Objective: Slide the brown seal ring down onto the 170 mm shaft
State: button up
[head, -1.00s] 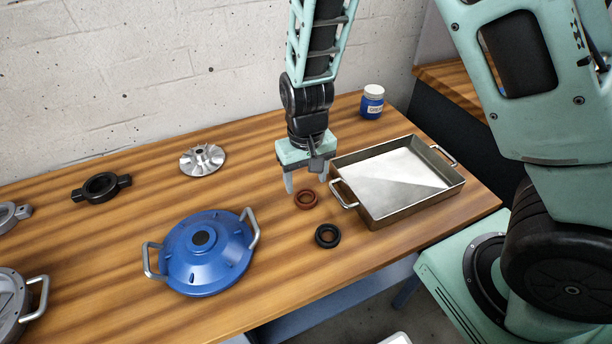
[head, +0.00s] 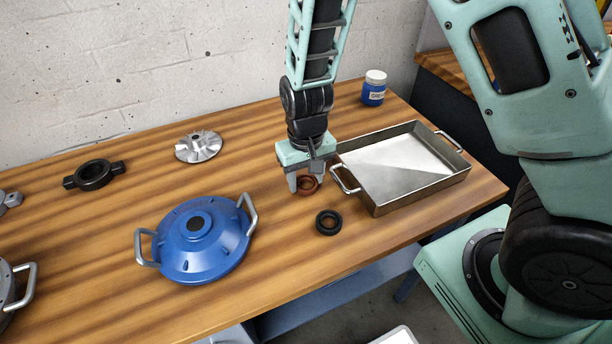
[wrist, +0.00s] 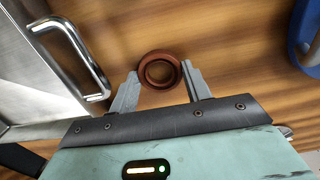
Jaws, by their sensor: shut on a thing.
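The brown seal ring (head: 304,192) is between the fingertips of my gripper (head: 307,185), beside the metal tray. In the wrist view the brown ring (wrist: 143,71) sits between the two grey fingers of my gripper (wrist: 160,82), its hole facing the camera. My gripper is shut on the ring, low over the wooden table. I cannot tell whether the ring still touches the wood. I cannot make out a 170 mm shaft in either view.
A black ring (head: 328,231) lies in front of my gripper. The metal tray (head: 378,210) stands close on the right. A blue domed cover (head: 180,262) with handles, a finned silver wheel (head: 198,155), a black two-eared part (head: 72,182) and a blue jar (head: 373,95) are around.

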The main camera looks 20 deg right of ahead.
jog(key=shift+r+p, duration=2.85)
jog(key=shift+r, duration=0.15)
